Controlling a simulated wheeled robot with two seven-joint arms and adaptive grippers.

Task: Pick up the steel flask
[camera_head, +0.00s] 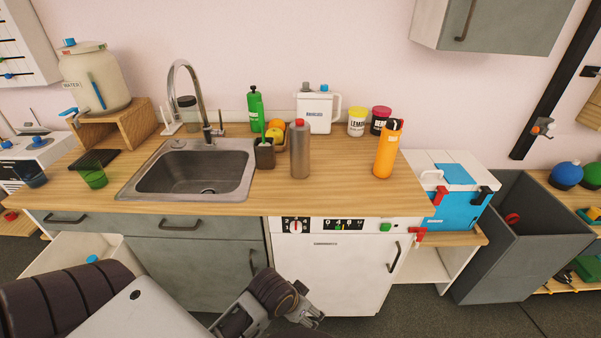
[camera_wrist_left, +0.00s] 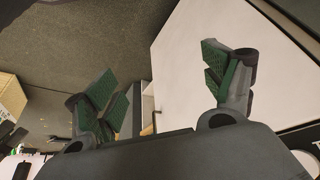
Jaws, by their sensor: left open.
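The steel flask (camera_head: 300,150) stands upright on the wooden counter, right of the sink. It is a grey metal cylinder with a red cap. My left gripper (camera_head: 312,312) is low in front of the white dishwasher door, below the counter and well apart from the flask. In the left wrist view my left gripper (camera_wrist_left: 165,95) has its two green-padded fingers spread wide with nothing between them. The flask does not show in that view. My right gripper is not in view.
A dark holder with a green brush (camera_head: 264,150) and a small box with fruit stand close left of the flask. An orange bottle (camera_head: 388,150) stands to its right. The counter (camera_head: 340,195) in front of the flask is clear. The sink (camera_head: 195,170) lies left.

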